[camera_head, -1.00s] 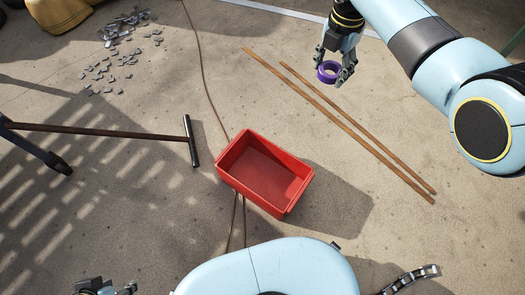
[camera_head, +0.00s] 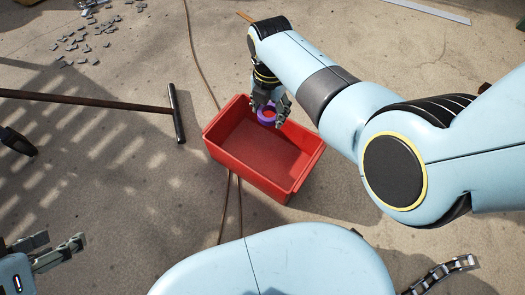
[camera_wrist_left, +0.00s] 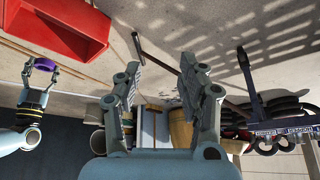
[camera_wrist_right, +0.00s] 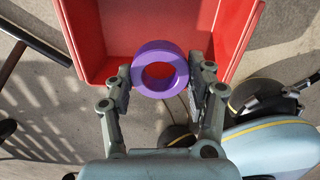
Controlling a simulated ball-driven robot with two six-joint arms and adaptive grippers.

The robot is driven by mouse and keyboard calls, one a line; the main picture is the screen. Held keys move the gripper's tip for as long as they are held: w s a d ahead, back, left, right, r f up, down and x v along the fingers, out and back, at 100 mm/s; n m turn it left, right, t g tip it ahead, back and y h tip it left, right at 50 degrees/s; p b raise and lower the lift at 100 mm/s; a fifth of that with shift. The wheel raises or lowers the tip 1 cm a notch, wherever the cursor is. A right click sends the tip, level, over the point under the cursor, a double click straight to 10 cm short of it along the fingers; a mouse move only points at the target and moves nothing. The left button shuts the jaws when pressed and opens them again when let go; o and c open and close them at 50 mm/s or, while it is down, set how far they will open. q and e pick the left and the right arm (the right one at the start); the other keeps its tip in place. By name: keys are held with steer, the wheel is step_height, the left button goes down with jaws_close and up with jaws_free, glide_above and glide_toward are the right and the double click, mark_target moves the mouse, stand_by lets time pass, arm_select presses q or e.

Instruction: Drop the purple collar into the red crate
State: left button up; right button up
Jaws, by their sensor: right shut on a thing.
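The purple collar (camera_head: 266,115) is a short ring held in my right gripper (camera_head: 270,108), over the upper part of the red crate (camera_head: 250,179) in the head view. In the right wrist view the collar (camera_wrist_right: 160,69) sits between the fingertips of the right gripper (camera_wrist_right: 160,80), with the open crate (camera_wrist_right: 85,40) beyond it. The crate is empty where I see it. My left gripper (camera_head: 62,248) is open and empty at the lower left of the head view; in the left wrist view its fingers (camera_wrist_left: 160,75) stand apart with nothing between them.
A broom-like tool (camera_head: 90,103) with a dark head lies left of the crate. Grey scraps (camera_head: 85,40) lie scattered at the upper left. A thin brown cord (camera_head: 192,50) runs past the crate.

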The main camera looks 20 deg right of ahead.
arm_select(q)
steer(key=shift+s+d+f+t+b, duration=0.1)
steer(key=shift+s+f+t+b, duration=0.05)
steer(key=shift+f+t+b, duration=1.05)
steer(key=shift+s+d+f+t+b, duration=0.1)
steer(key=shift+f+t+b, duration=0.65)
steer(key=shift+f+t, duration=0.7)
arm_select(e)
steer(key=shift+f, duration=2.25)
arm_select(q)
steer(key=shift+r, duration=0.15)
arm_select(e)
steer(key=o, duration=1.5)
steer(key=shift+o, duration=0.2)
steer(key=shift+s, duration=0.1)
arm_select(q)
steer(key=shift+r, duration=0.1)
